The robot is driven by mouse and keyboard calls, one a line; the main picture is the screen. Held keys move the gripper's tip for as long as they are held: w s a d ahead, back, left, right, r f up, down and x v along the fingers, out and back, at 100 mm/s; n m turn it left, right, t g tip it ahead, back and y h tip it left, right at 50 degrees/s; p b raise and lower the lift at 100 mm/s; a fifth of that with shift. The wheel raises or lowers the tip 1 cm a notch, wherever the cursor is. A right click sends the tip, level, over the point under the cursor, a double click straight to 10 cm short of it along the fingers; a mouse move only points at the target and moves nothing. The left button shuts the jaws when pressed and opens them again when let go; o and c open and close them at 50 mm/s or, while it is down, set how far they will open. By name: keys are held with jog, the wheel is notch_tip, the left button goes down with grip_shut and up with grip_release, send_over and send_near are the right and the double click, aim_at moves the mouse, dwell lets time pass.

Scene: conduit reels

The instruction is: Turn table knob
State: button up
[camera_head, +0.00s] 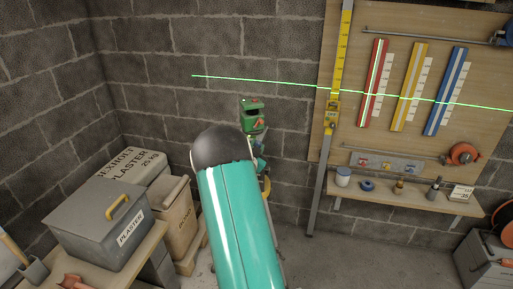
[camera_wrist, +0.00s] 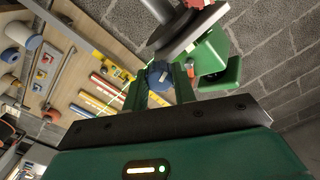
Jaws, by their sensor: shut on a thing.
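A green laser level (camera_head: 252,114) stands beyond my teal arm in the head view, and a green laser line crosses the wall and board. In the wrist view its green housing (camera_wrist: 213,52) is beside a round dark grey plate (camera_wrist: 198,32). A blue knob (camera_wrist: 159,74) sits just below the plate. My gripper (camera_wrist: 160,84) has its two fingers on either side of the blue knob and is shut on it. In the head view my arm hides most of the stand and the knob.
A plywood board (camera_head: 348,120) with red, yellow and blue strips hangs at the right, with a yellow levelling staff (camera_head: 332,110) at its left edge. A small shelf (camera_head: 410,203) holds jars and tools. A grey plaster bin (camera_head: 105,226) and sand box (camera_head: 172,215) stand left.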

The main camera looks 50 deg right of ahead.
jog(key=shift+m, duration=0.5)
jog(key=shift+f, duration=0.1)
jog(key=o, duration=1)
jog(key=v, duration=1.3)
jog(key=shift+s+a, duration=0.2)
jog(key=shift+a, duration=0.15)
